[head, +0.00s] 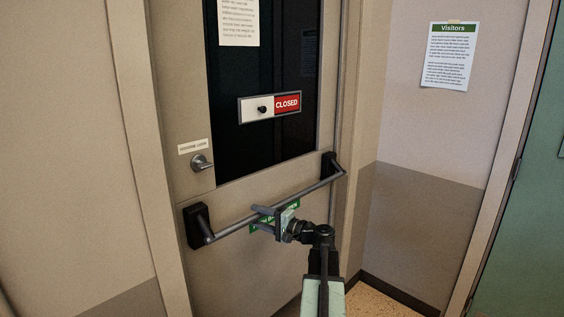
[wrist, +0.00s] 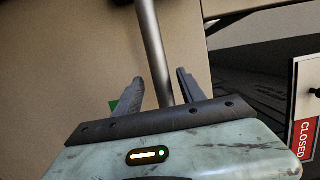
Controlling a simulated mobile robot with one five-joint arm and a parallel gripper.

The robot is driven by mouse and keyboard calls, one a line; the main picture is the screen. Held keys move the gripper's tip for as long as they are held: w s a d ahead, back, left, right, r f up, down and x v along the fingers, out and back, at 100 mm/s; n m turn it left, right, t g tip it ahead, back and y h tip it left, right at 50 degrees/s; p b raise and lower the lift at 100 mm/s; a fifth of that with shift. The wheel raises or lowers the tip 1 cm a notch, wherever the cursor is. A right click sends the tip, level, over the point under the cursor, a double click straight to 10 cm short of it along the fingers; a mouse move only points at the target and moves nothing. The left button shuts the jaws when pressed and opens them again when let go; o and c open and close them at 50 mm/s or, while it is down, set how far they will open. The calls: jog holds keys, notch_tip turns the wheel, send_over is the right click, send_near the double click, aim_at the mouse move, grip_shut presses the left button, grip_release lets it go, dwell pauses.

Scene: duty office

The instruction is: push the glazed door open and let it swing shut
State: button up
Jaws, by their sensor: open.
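The glazed door (head: 230,190) is beige with a dark glass pane (head: 290,60) and looks shut in its frame. A grey push bar (head: 245,222) runs across it between two black end mounts. My gripper (head: 258,219) is at the middle of the bar, over a green label (head: 292,206) that it partly hides. In the wrist view the bar (wrist: 152,45) passes between the two open fingers of my gripper (wrist: 160,82). I cannot tell whether the fingers touch the bar. A round knob (head: 202,162) sits on the door's left side.
A CLOSED slider sign (head: 270,106) is on the glass; it also shows in the wrist view (wrist: 306,110). A Visitors notice (head: 450,56) hangs on the right wall. A green door (head: 540,200) stands at the far right. Speckled floor (head: 385,300) shows at the lower right.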

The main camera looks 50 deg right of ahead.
jog(key=w, duration=0.1)
jog(key=w+f+b, duration=0.1)
jog(key=w, duration=0.2)
jog(key=shift+d+f, duration=0.1)
jog(key=shift+f, duration=0.2)
dwell(0.5)
